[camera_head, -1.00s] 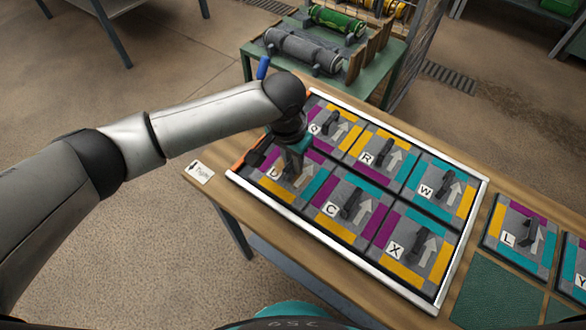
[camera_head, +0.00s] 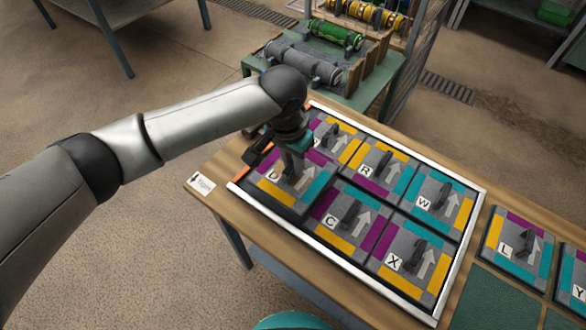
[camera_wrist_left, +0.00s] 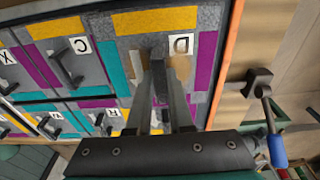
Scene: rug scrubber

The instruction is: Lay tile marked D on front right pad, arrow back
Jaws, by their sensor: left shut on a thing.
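The tile marked D (camera_head: 268,185) is grey with yellow, teal and purple edge bars. It appears raised a little above the left front corner of the framed tray (camera_head: 370,272), roughly level. My left gripper (camera_head: 296,172) is shut on its dark handle and hides part of the tile. Its pale arrow shows partly beside the gripper, pointing away from me. In the left wrist view the D tile (camera_wrist_left: 203,75) is under my gripper (camera_wrist_left: 160,70). A bare green pad (camera_head: 490,292) lies right of the tray; another (camera_head: 558,316) shows partly at the lower right edge. My right gripper is out of view.
Tiles C (camera_head: 345,222), X (camera_head: 412,262), R (camera_head: 378,165) and W (camera_head: 436,195) lie in the tray. Tiles L (camera_head: 516,247) and Y (camera_head: 574,275) lie behind the green pads. A clamp with a blue handle (camera_wrist_left: 277,150) stands near the tray's orange edge.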

